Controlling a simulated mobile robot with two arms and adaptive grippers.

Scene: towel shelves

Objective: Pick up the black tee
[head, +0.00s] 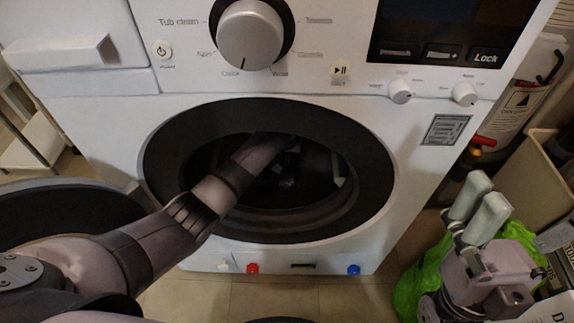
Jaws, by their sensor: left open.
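The white washing machine (410,140) fills the middle of the view, with its round black-rimmed opening (365,165) facing me. My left arm reaches through the opening, and my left gripper (288,168) is inside the dark drum, open. Its fingers are hard to make out in the shadow. I cannot pick out the black tee; the drum is too dark to tell cloth from shadow. My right gripper (486,198) is outside, right of the machine, with two pale fingertips pointing up and nothing seen between them.
The round door (60,210) stands open at the left, behind my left arm. A bright green bag (412,280) sits on the floor at the right, beside my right gripper. A beige bin (540,175) and a white container (520,105) stand at the right.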

